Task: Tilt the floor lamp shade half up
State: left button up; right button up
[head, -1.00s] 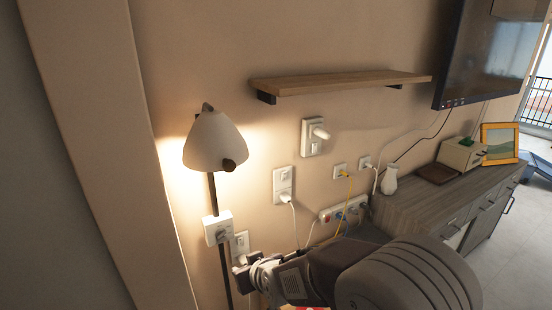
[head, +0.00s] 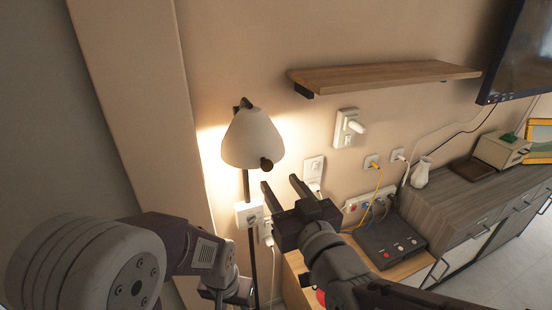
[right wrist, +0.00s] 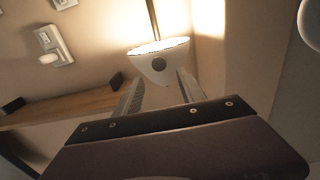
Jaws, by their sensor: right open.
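The floor lamp has a white cone-shaped shade (head: 252,138), lit, hanging with its wide end mostly down from a dark pole (head: 253,265). A dark round knob (head: 266,163) sits on the shade's lower front. My right gripper (head: 281,183) is open and empty, its fingers pointing up just below and right of the knob, apart from it in the picture. In the right wrist view the shade (right wrist: 150,52) and knob (right wrist: 159,64) lie just beyond the two spread fingers (right wrist: 160,92). My left gripper (head: 235,290) is low near the pole, partly hidden and dark.
A white box (head: 247,214) is on the pole. A wooden shelf (head: 385,76) is on the wall at upper right.

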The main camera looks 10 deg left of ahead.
aim_at(268, 167)
jog(key=p+x, duration=0.2)
jog(key=x, duration=0.7)
jog(key=shift+w+p, duration=0.1)
jog(key=shift+p, duration=0.3)
grip_shut()
dwell(0.9)
